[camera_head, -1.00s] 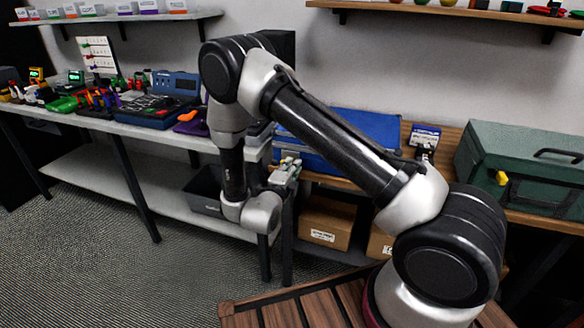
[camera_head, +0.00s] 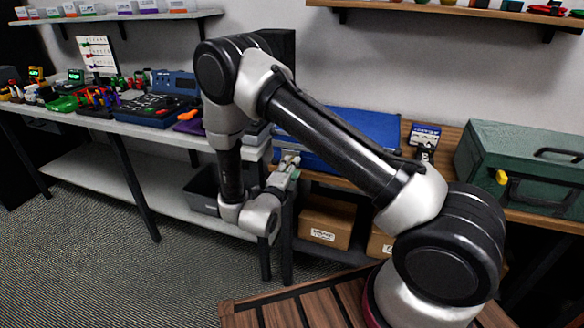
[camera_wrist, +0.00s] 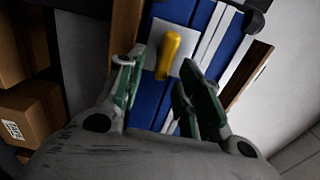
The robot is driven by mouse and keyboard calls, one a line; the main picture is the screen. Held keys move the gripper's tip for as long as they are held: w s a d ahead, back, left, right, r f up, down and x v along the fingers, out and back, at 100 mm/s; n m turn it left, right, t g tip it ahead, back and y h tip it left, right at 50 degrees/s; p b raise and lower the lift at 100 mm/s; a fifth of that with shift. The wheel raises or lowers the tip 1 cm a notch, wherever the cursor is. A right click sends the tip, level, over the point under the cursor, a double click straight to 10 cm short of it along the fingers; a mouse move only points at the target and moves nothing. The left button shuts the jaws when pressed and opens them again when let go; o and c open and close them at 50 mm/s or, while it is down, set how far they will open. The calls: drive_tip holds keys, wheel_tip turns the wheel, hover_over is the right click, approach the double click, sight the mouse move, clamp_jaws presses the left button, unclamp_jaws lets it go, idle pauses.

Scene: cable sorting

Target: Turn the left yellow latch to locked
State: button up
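A yellow latch (camera_wrist: 169,54) shows in the wrist view on a white plate (camera_wrist: 187,63) fixed to the blue case (camera_wrist: 202,15). The latch lies roughly along the picture's vertical, tilted slightly. My gripper (camera_wrist: 158,88) is open, with one green-and-grey finger on each side of the latch's line. The fingers appear apart from the latch, and nothing is held. In the head view my gripper (camera_head: 289,165) is at the left front end of the blue case (camera_head: 375,125); the latch cannot be made out there.
A green toolbox (camera_head: 520,155) with its own yellow latch (camera_head: 501,177) stands at the right on the wooden bench. Cardboard boxes (camera_head: 327,222) sit below the case. A grey bin (camera_head: 203,190) is on the lower shelf to the left.

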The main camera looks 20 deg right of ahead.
drive_tip(key=v, duration=1.1)
